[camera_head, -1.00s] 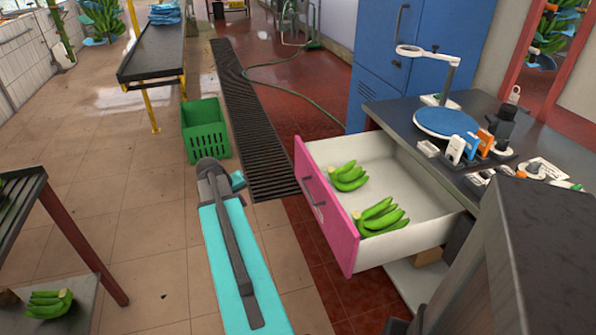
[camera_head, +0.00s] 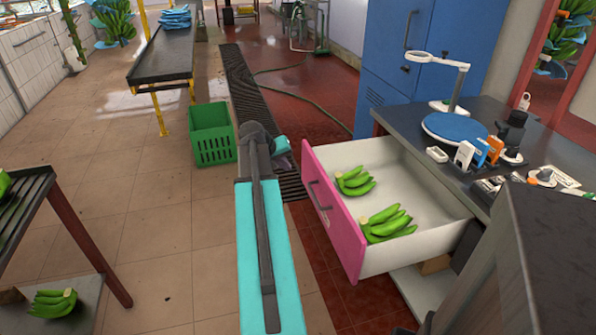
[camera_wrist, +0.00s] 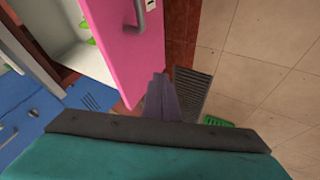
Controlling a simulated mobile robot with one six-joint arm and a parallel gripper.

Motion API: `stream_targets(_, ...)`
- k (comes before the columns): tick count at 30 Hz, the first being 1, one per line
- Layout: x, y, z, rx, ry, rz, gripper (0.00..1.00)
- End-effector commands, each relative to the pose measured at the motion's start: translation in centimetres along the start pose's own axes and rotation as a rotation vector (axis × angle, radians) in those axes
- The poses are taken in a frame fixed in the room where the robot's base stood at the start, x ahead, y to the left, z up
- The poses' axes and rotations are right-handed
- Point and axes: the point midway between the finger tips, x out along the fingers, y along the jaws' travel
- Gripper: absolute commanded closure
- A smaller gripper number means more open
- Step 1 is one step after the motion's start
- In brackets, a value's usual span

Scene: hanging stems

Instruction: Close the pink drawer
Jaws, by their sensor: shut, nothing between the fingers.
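The pink drawer (camera_head: 335,212) is pulled out from the dark-topped bench, with its pink front facing left and a grey handle (camera_head: 320,198) on it. Two bunches of green bananas (camera_head: 354,181) (camera_head: 387,224) lie inside on the white bottom. My gripper (camera_head: 284,158) is to the left of the drawer front's far end, partly hidden behind my teal arm. In the wrist view my purple gripper (camera_wrist: 161,98) is shut and empty, close beside the edge of the pink front (camera_wrist: 122,50). I cannot tell whether they touch. The handle shows in the wrist view's upper part (camera_wrist: 138,17).
A green crate (camera_head: 212,136) stands on the floor beyond my arm, near a drain grate (camera_head: 246,95). A blue cabinet (camera_head: 385,75) stands behind the drawer. The bench top (camera_head: 410,122) carries a blue round scale and small tools.

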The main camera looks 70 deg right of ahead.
Motion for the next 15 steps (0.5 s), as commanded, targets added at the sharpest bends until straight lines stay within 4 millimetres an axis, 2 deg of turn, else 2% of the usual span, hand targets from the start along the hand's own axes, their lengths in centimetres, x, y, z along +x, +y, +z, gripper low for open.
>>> stream_targets(8,2.1,0.1,-0.1,0.001,-0.001,0.000,1.00)
stream_targets(15,5.3,0.0,0.0,0.000,-0.003,0.000,1.00)
